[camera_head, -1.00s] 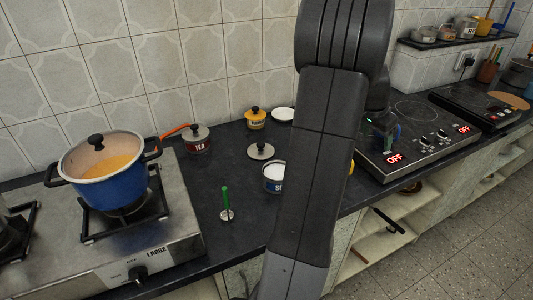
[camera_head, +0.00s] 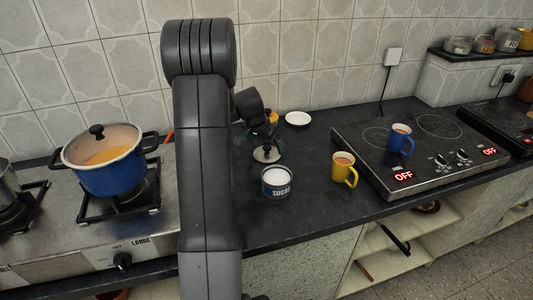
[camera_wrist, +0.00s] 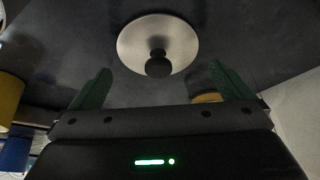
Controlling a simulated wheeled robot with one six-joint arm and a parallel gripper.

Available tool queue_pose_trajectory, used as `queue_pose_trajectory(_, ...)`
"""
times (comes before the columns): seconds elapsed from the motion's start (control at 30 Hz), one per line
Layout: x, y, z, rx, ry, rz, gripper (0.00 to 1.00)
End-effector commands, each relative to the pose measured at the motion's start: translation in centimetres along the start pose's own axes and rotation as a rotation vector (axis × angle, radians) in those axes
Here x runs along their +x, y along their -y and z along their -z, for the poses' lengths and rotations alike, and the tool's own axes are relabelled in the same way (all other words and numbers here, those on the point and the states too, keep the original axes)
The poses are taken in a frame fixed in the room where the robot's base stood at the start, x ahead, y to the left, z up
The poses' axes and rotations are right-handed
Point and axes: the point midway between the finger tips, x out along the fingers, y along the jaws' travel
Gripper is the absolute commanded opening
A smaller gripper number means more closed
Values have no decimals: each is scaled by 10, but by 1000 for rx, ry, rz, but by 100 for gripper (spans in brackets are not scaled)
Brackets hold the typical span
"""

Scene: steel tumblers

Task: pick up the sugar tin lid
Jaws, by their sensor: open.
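The sugar tin lid (camera_head: 268,156) is a round steel disc with a black knob, lying on the dark counter behind the sugar tin. In the wrist view the lid (camera_wrist: 135,42) lies ahead of my gripper (camera_wrist: 162,82), its knob roughly centred between the two green fingers. My gripper (camera_head: 270,132) is open and empty, close by the lid in the head view; its distance to the knob is hard to judge. The sugar tin (camera_head: 277,188) stands uncovered, labelled SUGAR, with white contents.
A yellow mug (camera_head: 342,171) stands right of the sugar tin, and a blue mug (camera_head: 401,142) on the hob (camera_head: 370,160). A white saucer (camera_head: 298,118) lies behind the lid. A blue pot (camera_head: 110,177) sits on the left stove. My arm hides the counter between.

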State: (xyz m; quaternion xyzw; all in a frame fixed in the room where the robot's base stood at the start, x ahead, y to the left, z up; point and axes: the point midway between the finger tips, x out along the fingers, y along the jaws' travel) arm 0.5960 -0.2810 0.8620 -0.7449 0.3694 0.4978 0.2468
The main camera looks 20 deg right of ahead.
Motion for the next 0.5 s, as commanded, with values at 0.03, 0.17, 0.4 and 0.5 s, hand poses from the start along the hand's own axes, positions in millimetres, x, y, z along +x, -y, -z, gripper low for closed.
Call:
queue_pose_trajectory(0.03, 8, -2, 0, 0, 2, -2, 100)
queue_pose_trajectory(0.17, 24, -1, 0, 1, 1, -1, 100)
queue_pose_trajectory(0.4, 31, -1, 0, 1, -1, 0, 100)
queue_pose_trajectory(0.5, 31, -1, 0, 1, -1, 0, 100)
